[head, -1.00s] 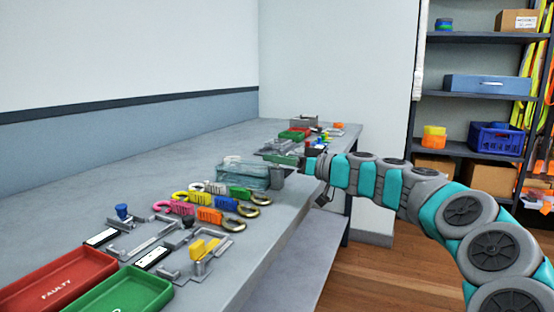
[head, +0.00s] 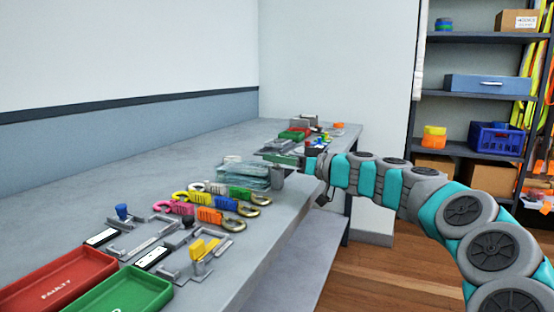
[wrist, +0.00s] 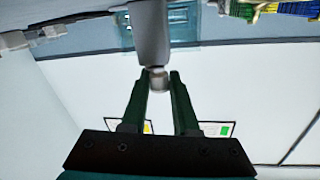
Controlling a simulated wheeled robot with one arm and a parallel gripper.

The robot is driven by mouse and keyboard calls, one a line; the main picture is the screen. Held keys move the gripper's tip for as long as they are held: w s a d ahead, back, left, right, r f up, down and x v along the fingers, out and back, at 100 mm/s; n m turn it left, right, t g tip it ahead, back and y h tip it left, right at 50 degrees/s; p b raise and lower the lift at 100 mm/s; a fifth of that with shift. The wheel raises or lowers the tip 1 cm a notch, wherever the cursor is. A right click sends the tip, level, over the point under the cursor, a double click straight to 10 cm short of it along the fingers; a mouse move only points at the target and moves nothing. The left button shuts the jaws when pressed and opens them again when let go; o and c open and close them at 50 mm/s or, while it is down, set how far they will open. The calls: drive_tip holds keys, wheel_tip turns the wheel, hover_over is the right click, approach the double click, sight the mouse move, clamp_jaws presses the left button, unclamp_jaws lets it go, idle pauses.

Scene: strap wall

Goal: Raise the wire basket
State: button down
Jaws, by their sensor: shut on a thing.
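My gripper (head: 275,157) reaches in from the right, low over the front edge of the bench. In the wrist view its two dark green fingers (wrist: 157,76) are shut on the small pale rounded end of a grey bar (wrist: 151,35). I cannot tell what the bar belongs to. In the head view a clear bluish bundle (head: 245,172) lies on the bench just left of and below the fingers, beside a grey upright piece (head: 277,178). I cannot make out a wire basket for sure; my gripper hides part of this spot.
The bench (head: 190,155) has coloured strap hooks (head: 215,200), metal fixtures (head: 150,235), a red tray (head: 55,280) and a green tray (head: 125,292) in front. More small parts stand behind my gripper. Shelving (head: 480,95) is at the right. The bench's left rear is clear.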

drive_tip(key=shift+r, duration=2.15)
drive_tip(key=c, duration=0.7)
unclamp_jaws()
drive_tip(key=shift+o, duration=0.2)
drive_tip(key=b+v, duration=0.1)
drive_tip(key=v, duration=0.6)
drive_tip(key=shift+s+d+b, duration=0.2)
drive_tip(key=shift+d+b, duration=0.15)
